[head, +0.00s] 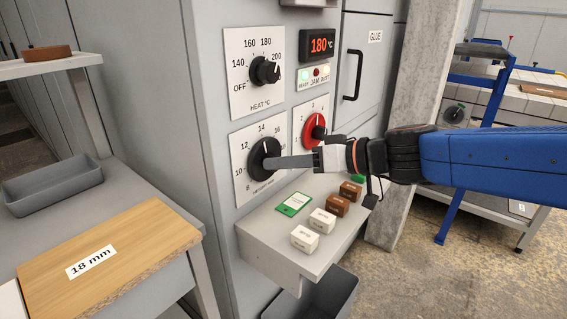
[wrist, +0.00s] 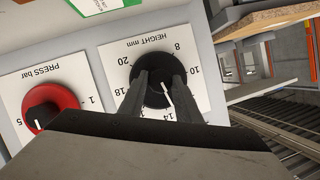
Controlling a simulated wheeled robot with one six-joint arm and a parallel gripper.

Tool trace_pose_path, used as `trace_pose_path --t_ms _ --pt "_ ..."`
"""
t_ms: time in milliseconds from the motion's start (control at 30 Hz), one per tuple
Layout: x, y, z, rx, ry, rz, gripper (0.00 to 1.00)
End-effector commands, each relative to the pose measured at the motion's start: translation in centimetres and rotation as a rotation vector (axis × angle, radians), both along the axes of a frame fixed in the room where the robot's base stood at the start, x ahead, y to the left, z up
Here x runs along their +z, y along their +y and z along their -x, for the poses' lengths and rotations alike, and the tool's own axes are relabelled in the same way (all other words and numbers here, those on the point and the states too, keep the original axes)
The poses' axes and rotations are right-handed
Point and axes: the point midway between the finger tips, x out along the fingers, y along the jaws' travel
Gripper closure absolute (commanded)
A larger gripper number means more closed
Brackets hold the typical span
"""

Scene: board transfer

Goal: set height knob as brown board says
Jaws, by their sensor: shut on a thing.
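The black height knob (head: 259,158) sits on a white dial plate on the grey machine front. In the wrist view the knob (wrist: 163,84) shows upside down, its white mark pointing near 14. My gripper (head: 272,163) is shut on this knob, one finger on each side of it in the wrist view (wrist: 160,76). Part of the dial's scale is hidden behind the fingers. A light brown wooden board (head: 130,249) lies on the grey table at the left. Its white label (head: 91,261) reads 18 mm.
The red press knob (head: 312,128) is close beside my gripper. The heat knob (head: 265,71) is above, and a display (head: 317,45) reads 180 °C. A ledge (head: 262,245) below holds white and brown blocks and a green card. A grey bin (head: 52,184) stands behind the board.

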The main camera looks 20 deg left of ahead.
Motion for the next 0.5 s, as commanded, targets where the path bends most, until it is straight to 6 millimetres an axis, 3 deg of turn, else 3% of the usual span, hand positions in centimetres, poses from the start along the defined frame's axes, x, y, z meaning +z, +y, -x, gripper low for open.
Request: trace_pose_path --t_ms 500 --pt "-0.37 -0.12 -0.3 0.0 0.454 -0.187 0.92"
